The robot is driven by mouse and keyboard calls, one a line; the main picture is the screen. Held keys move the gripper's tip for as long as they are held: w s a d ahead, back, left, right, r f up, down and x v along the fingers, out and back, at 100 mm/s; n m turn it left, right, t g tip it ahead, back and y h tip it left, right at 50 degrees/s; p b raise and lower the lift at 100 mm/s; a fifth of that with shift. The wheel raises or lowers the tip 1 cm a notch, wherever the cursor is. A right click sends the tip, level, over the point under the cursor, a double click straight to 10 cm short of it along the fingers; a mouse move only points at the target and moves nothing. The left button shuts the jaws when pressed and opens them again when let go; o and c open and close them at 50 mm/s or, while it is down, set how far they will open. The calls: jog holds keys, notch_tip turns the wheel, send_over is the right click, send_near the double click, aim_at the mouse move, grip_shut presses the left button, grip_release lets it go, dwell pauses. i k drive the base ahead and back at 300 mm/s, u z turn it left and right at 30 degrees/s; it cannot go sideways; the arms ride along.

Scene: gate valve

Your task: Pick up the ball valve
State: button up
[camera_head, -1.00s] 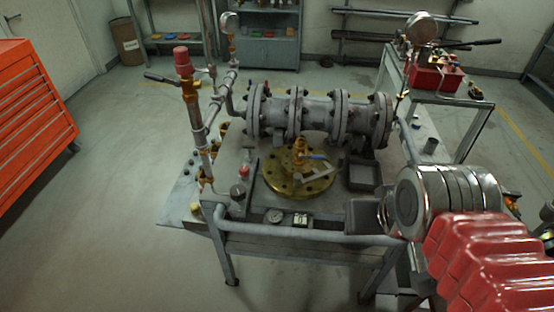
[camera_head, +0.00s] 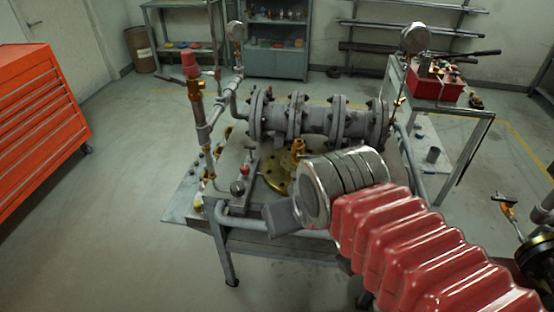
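A brass valve body (camera_head: 299,146) stands upright on a round brass flange (camera_head: 279,172) on the workbench. It looks like the ball valve; its blue handle is hidden behind my arm. My arm, with a red ribbed sleeve, reaches in from the lower right. My gripper (camera_head: 281,217) shows as a grey block beyond the silver wrist, over the bench's front edge, in front of and below the valve in the picture. Its fingers cannot be made out, so whether it is open or shut is not clear.
A large grey flanged pipe assembly (camera_head: 320,117) lies behind the valve. A vertical pipe with a red cap (camera_head: 190,64) stands at the left. A side table with a red box (camera_head: 436,87) is at the right. A red tool cabinet (camera_head: 38,130) stands far left, with open floor between.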

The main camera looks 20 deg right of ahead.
aim_at(298, 147)
jog(key=u, duration=0.1)
jog(key=i, duration=1)
jog(key=u, duration=0.1)
